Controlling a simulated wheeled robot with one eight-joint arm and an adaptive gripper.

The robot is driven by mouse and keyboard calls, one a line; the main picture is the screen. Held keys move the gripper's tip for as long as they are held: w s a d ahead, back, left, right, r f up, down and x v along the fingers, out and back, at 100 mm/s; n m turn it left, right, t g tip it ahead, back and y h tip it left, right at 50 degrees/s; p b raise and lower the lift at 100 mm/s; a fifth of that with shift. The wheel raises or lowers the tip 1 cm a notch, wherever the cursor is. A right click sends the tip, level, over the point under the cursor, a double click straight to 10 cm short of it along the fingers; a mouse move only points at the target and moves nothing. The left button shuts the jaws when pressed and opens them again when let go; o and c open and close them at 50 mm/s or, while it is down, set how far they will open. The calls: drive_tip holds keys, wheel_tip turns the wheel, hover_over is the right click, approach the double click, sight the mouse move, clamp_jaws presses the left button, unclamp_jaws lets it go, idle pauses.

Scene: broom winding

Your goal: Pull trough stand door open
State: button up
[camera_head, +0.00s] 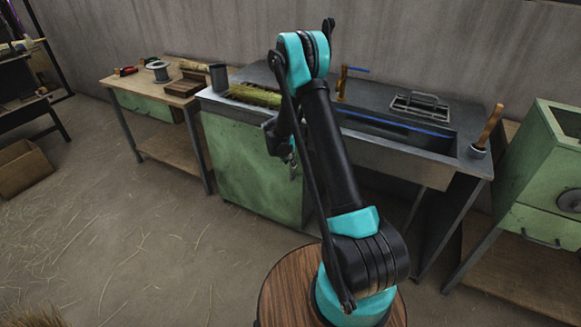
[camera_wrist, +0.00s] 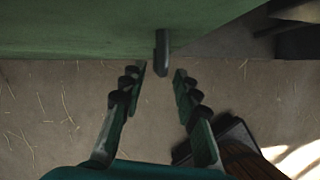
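The trough stand (camera_head: 440,172) is a grey metal bench with a green door (camera_head: 240,165) on its front left; the door looks shut. In the wrist view the green door (camera_wrist: 80,28) fills the top, and its dark upright handle (camera_wrist: 162,52) sticks out near the door's right edge. My gripper (camera_wrist: 160,72) is open, with one finger on each side of the handle's line and the tips close to it. I see no clear contact. In the head view my gripper (camera_head: 291,160) is in front of the door's right part, partly hidden by my arm.
A wooden side table (camera_head: 150,85) with a wire spool (camera_head: 158,70) stands left of the stand. A green cabinet (camera_head: 545,170) stands at the right. A round wooden top (camera_head: 285,285) is low in front. The floor before the door is clear.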

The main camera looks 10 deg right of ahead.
drive_tip(key=shift+x, duration=1.75)
drive_tip(key=shift+c, duration=0.5)
clamp_jaws()
